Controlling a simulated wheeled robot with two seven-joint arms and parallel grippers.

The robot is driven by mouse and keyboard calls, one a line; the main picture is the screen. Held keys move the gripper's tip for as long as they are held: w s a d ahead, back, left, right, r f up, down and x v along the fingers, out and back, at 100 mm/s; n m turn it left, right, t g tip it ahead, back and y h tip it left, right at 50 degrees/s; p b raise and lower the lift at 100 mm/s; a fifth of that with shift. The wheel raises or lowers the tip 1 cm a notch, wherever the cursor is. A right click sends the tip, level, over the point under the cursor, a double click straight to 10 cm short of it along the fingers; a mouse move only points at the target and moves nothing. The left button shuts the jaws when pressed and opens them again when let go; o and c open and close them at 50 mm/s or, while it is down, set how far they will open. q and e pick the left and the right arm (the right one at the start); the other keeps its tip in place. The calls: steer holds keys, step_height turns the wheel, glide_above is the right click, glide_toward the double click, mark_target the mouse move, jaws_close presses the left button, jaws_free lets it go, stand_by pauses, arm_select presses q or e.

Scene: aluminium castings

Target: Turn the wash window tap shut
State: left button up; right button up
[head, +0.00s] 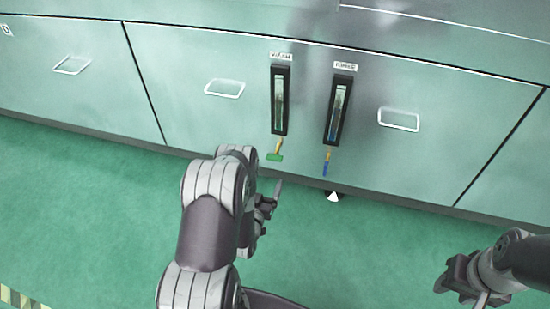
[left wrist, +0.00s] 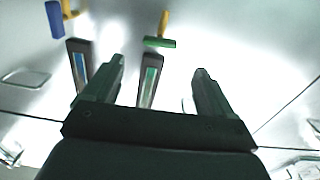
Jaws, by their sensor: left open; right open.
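Two narrow black-framed sight windows are set in the cabinet front, the left one (head: 280,100) and the right one (head: 340,110). Their labels are too blurred to read surely. Under the left window is a tap with a green handle (head: 274,157) lying crosswise to its brass stem. Under the right window is a tap with a blue handle (head: 325,169) in line with its stem. My left gripper (head: 268,200) is below the green handle, apart from it. The left wrist view shows its open, empty fingers (left wrist: 160,65), with the green handle (left wrist: 160,42) beyond, between them. My right gripper (head: 458,278) is open, far from both taps.
The pale green cabinet front has recessed handles (head: 224,88) on each side of the windows. A small dark object with a white wedge (head: 334,195) is at the cabinet foot below the blue handle. The green floor (head: 370,250) between my arms is clear.

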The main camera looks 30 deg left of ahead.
mark_target(275, 154)
arm_select(q)
steer(key=shift+n, duration=0.3)
steer(key=b+x, duration=0.5)
steer(key=x, duration=0.6)
steer(key=shift+w+a+f, duration=0.15)
steer(key=shift+w, duration=0.15)
steer(key=shift+w+a+b, duration=0.15)
steer(key=shift+w+b, duration=0.2)
steer(key=shift+w, duration=0.15)
steer(key=c, duration=1)
steer(key=shift+r+m+p, duration=0.25)
steer(key=shift+m+p, duration=0.05)
steer(key=shift+m, duration=0.1)
steer(key=shift+c, duration=0.3)
steer(key=shift+f, duration=0.1)
